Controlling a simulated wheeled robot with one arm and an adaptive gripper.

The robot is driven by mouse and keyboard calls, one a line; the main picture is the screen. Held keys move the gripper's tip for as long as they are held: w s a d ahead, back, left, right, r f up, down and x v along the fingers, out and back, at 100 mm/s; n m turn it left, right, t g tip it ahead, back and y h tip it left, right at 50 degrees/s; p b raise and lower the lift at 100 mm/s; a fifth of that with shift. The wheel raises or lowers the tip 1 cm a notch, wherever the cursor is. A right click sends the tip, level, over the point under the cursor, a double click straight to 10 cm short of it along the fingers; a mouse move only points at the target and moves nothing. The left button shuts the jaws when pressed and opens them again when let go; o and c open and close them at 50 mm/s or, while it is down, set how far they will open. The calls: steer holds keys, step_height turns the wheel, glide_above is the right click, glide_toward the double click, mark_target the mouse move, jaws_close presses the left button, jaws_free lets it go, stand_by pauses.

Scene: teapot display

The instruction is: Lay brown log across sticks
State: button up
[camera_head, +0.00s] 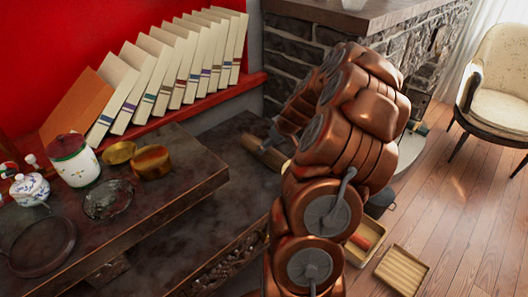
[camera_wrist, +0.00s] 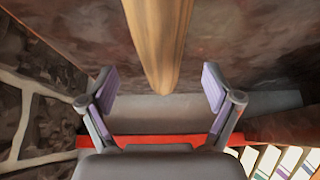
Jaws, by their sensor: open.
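A brown log (camera_head: 262,151) lies on the dark stone ledge by the fireplace wall, partly hidden behind my arm in the head view. In the wrist view the log (camera_wrist: 158,42) runs from the top edge to a rounded end between my fingers. My gripper (camera_wrist: 159,88) is open, with one purple-padded finger on each side of that end and a gap to both. In the head view my gripper (camera_head: 273,140) is at the log, mostly hidden by my arm. I cannot make out the sticks clearly.
A row of leaning books (camera_head: 180,65) stands on the red shelf. A lidded jar (camera_head: 74,160), brass tins (camera_head: 150,161) and a glass dish (camera_head: 107,199) stand on the dark table at left. A shallow wooden tray (camera_head: 402,270) lies on the floor. The stone fireplace (camera_head: 295,50) rises behind.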

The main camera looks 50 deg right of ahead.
mark_target(267, 151)
steer(key=shift+p+x, duration=0.4)
steer(key=shift+x, duration=1.9)
steer(key=shift+s+a+f, duration=0.1)
steer(key=shift+s, duration=0.1)
steer(key=c, duration=1.6)
steer(key=shift+c, duration=0.2)
steer(key=shift+r, duration=0.9)
steer(key=shift+w+r+b, duration=0.1)
steer(key=shift+r+b, duration=0.3)
steer(key=shift+r, duration=0.55)
steer(key=s+a, duration=0.2)
steer(key=s, duration=0.3)
steer(key=s+a+r+b, duration=0.1)
steer(key=s+a, duration=0.1)
steer(key=s, duration=0.3)
steer(key=s+a+b, duration=0.1)
steer(key=s+a, duration=0.1)
steer(key=s, duration=0.3)
steer(key=shift+r, duration=0.15)
